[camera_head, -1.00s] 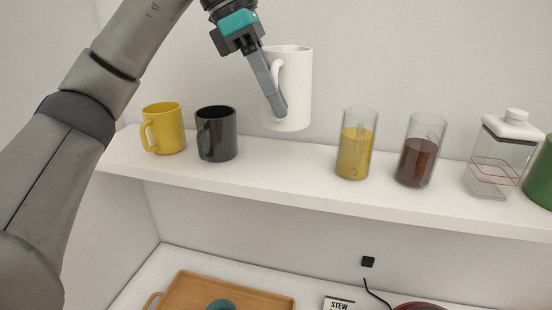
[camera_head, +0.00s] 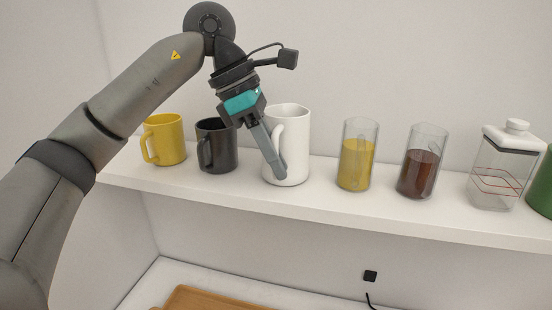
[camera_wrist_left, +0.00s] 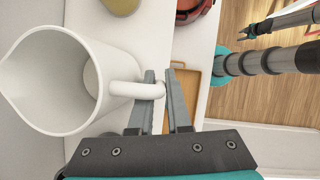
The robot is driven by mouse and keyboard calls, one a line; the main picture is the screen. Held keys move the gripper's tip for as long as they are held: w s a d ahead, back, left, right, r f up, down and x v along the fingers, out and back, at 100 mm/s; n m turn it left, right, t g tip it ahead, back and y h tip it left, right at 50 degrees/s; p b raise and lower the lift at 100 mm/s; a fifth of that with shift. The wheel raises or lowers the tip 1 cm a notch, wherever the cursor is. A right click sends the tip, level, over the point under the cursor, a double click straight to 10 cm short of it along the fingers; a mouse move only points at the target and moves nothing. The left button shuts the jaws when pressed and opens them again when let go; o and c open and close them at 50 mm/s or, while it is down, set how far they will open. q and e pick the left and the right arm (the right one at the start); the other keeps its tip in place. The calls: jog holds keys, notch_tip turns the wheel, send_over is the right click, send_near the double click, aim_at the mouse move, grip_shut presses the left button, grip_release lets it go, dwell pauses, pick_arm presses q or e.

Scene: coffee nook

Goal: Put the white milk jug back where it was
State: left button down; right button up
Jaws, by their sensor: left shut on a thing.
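The white milk jug (camera_head: 294,145) is upright over the shelf, right of the black mug, its base at shelf level; it seems to stand there, though contact is hard to tell. My left gripper (camera_head: 279,172) is shut on its handle from the front left. In the left wrist view the jug (camera_wrist_left: 62,85) fills the left side, its interior empty, and its handle reaches between the fingers (camera_wrist_left: 162,82). My right gripper (camera_wrist_left: 245,33) is small at the upper right of the wrist view; its finger gap is unclear.
On the shelf (camera_head: 330,205), a yellow mug (camera_head: 166,142) and a black mug (camera_head: 218,148) stand left of the jug. A glass of yellow liquid (camera_head: 357,160), a glass of dark red liquid (camera_head: 420,168), a lidded clear jar (camera_head: 497,180) and a green object (camera_head: 543,185) stand to the right.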

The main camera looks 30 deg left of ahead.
pick_arm(q)
jog(key=c, duration=0.9)
grip_release()
jog(key=shift+o, duration=0.2)
jog(key=shift+a+r, duration=0.1)
jog(key=shift+r, duration=0.3)
jog(key=p+v, duration=0.2)
jog(key=v, duration=0.9)
jog(key=shift+s+r, duration=0.1)
